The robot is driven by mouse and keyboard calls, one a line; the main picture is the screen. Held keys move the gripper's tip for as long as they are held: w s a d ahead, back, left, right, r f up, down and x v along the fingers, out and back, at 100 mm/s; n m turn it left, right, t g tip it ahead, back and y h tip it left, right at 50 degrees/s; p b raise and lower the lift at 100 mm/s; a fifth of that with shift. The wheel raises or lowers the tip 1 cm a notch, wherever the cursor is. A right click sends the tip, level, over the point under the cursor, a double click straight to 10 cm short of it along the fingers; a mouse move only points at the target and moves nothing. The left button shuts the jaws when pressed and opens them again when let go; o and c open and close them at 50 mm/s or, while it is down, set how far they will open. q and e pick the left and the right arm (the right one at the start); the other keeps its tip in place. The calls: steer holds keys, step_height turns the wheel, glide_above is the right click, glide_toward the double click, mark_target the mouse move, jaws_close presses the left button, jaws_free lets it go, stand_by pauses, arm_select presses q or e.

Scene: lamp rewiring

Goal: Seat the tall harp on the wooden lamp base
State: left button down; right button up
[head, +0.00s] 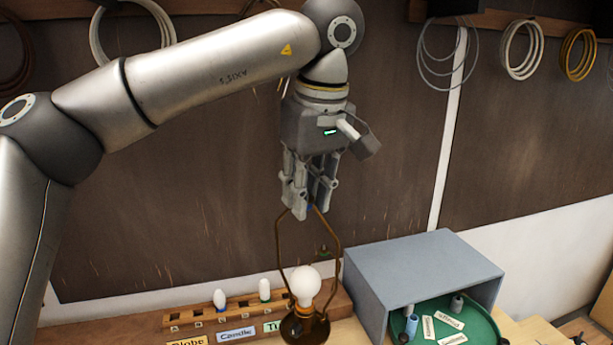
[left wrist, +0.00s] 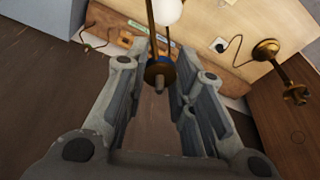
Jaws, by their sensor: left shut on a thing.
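The tall harp (head: 277,245) is a thin brass loop. My left gripper (head: 308,208) points down and is shut on the top of it, holding it upright. In the left wrist view the harp's round top piece (left wrist: 158,75) sits between the fingers. The harp's two sides come down around a white bulb (head: 305,281). The bulb stands on a dark brown, glossy lamp base (head: 304,328) at the bottom edge. Whether the harp's lower ends touch the base's holder is too small to tell. The bulb also shows in the left wrist view (left wrist: 168,10). My right gripper is not in view.
A wooden bulb rack (head: 240,310) with labels stands behind the base. A grey open box (head: 425,262) and a green round tray (head: 480,325) are at the right. A brass lamp part (left wrist: 268,50) with a cord shows in the left wrist view. Cable coils (head: 522,50) hang behind.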

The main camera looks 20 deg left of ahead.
arm_select(q)
steer(key=shift+f, duration=0.7)
steer(key=shift+b+x, duration=0.6)
steer(key=shift+x, duration=0.3)
steer(key=shift+s+d, duration=0.15)
steer(key=shift+s, duration=0.05)
steer(key=shift+s, duration=0.15)
steer(key=shift+s, duration=0.25)
steer(key=shift+f, duration=0.1)
steer(key=c, duration=1.1)
jaws_free()
steer(key=shift+c, duration=0.2)
